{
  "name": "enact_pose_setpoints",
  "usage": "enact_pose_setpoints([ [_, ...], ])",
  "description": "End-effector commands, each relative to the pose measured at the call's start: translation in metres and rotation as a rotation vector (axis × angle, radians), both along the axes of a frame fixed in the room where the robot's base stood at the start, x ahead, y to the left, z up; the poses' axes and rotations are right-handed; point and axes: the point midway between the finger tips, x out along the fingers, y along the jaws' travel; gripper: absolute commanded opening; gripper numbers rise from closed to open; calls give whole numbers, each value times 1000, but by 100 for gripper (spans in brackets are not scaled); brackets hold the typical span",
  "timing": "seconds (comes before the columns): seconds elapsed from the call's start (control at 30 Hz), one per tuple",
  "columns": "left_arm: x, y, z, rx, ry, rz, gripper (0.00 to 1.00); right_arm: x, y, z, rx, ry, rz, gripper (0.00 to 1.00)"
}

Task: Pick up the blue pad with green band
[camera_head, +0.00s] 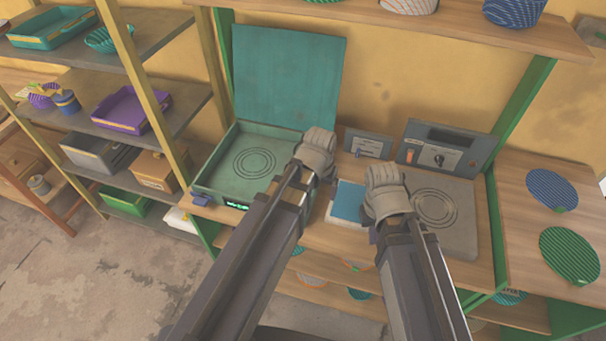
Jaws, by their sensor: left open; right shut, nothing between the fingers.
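A round blue striped pad (552,189) lies on the wooden surface at the right, with a small green band at its lower edge. A round green striped pad (568,256) lies just below it. My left gripper (319,142) is over the bench between the open teal press and the small grey panel. My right gripper (382,178) is shut and empty, beside a blue square (349,200) on a white base and left of the grey plate with rings. Both grippers are well to the left of the blue pad. The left fingers are hard to make out.
The teal press (215,182) stands open with its lid (288,75) up. A grey control box (450,148) stands behind the ringed grey plate (462,225). A green post (494,230) separates this bench from the right surface (518,240). A shelf (440,25) hangs above.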

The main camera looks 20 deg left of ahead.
Motion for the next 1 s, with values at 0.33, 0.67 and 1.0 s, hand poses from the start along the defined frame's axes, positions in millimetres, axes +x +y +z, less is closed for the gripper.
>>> enact_pose_setpoints([
  [0.33, 95, 83, -9, -59, -212, 143, 88, 0, 0, -22, 0, 0, -1, 0],
  [0.67, 101, 84, -22, -61, -219, 145, 88, 0, 0, -35, 0, 0, -1, 0],
  [1.0, 107, 84, -33, -61, -218, 145, 88, 0, 0, -46, 0, 0, 0, 0],
])
